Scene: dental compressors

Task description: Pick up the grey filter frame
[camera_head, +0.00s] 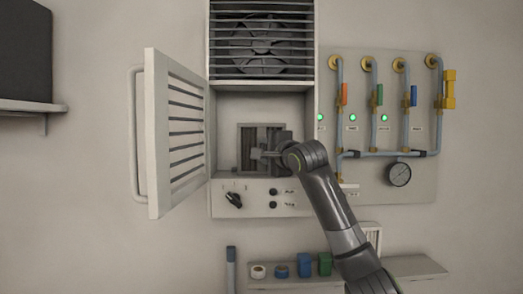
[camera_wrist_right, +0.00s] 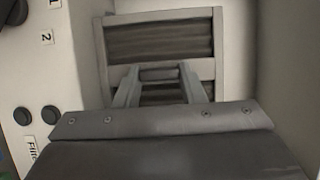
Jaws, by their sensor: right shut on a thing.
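The grey filter frame (camera_head: 245,130) stands upright in the opening of the cabinet (camera_head: 225,105), below the fan grille. It has a light rim and dark pleats, and its rim shows in the right wrist view (camera_wrist_right: 206,30). My right gripper (camera_head: 256,153) reaches into the opening from the right, in front of the frame. In the right wrist view its two fingers (camera_wrist_right: 160,76) are at the middle of the frame and shut on it. My arm hides the frame's lower right part. My left gripper is not in view.
A slatted door (camera_head: 180,130) stands open on the left. Pipes with valves (camera_head: 375,110) and a gauge (camera_head: 399,174) are on the right. A knob (camera_head: 233,200) and buttons sit below the opening. A shelf (camera_head: 420,268) holds tape rolls, colored items and a pale slatted frame (camera_head: 373,232).

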